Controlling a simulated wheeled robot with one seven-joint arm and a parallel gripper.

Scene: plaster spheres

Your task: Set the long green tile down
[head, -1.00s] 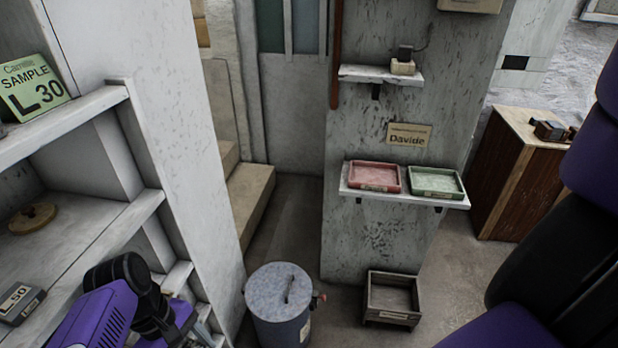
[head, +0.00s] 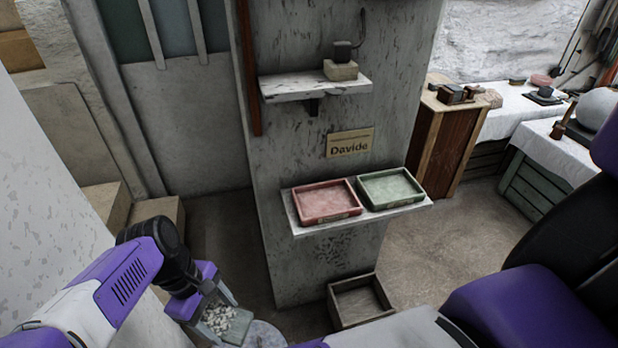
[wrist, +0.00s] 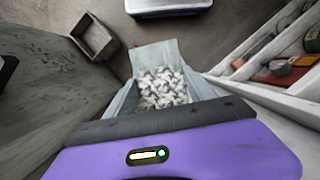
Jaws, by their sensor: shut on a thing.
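The chips also show in the head view (head: 219,318). The jaws' grip on the holder is partly hidden. A green tray (head: 392,187) and a red tray (head: 326,202) sit side by side on a wall shelf (head: 300,228), apart from my gripper.
A wooden crate (head: 360,302) stands on the floor under the shelf; it also shows in the wrist view (wrist: 93,38). A higher shelf (head: 310,87) holds a small block. A wooden cabinet (head: 445,135) stands at right. The floor between pillar and cabinet is clear.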

